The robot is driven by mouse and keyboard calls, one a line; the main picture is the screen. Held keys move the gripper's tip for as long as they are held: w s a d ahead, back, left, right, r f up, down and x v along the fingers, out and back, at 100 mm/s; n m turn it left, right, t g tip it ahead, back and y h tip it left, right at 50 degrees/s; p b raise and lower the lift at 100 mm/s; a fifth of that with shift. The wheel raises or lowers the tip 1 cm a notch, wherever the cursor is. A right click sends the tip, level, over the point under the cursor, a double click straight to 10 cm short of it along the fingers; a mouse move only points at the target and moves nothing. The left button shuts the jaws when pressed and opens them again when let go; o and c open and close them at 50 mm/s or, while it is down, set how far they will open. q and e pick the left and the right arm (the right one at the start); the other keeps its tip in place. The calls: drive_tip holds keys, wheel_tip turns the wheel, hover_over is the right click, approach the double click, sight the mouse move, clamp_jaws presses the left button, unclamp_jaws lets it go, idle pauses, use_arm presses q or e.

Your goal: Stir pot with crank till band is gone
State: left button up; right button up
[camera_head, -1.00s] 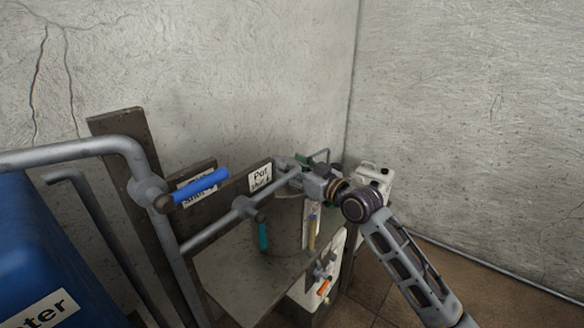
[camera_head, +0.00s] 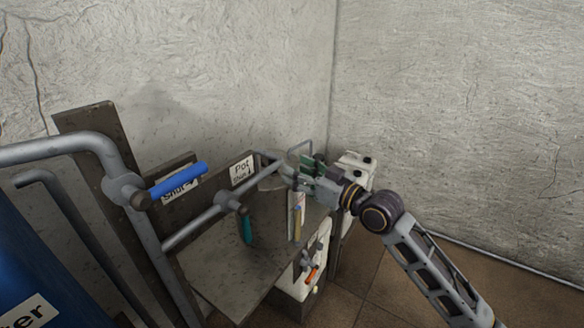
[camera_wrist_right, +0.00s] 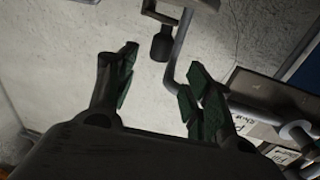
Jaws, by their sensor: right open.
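My right gripper (camera_head: 303,172) is at the back of the bench, seen from behind in the head view. Its green-padded fingers are spread and empty in the right wrist view (camera_wrist_right: 160,88). A thin bent metal rod (camera_wrist_right: 172,74), which looks like the crank, runs close to the finger on the right. A dark knob (camera_wrist_right: 161,46) hangs beside its upper part, ahead of the gap between the fingers. In the head view a bent rod (camera_head: 300,145) shows just behind the gripper. I cannot make out the pot's contents or a band. My left gripper is out of view.
A sign reading "Pot" (camera_head: 242,169) stands on the back board. Grey pipes with a blue lever (camera_head: 179,184) and a teal lever (camera_head: 246,229) cross the left. A blue tank (camera_head: 32,265) is at left. A red-orange handle (camera_head: 311,274) sits below. Floor at right is open.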

drive_tip(key=shift+v, duration=1.3)
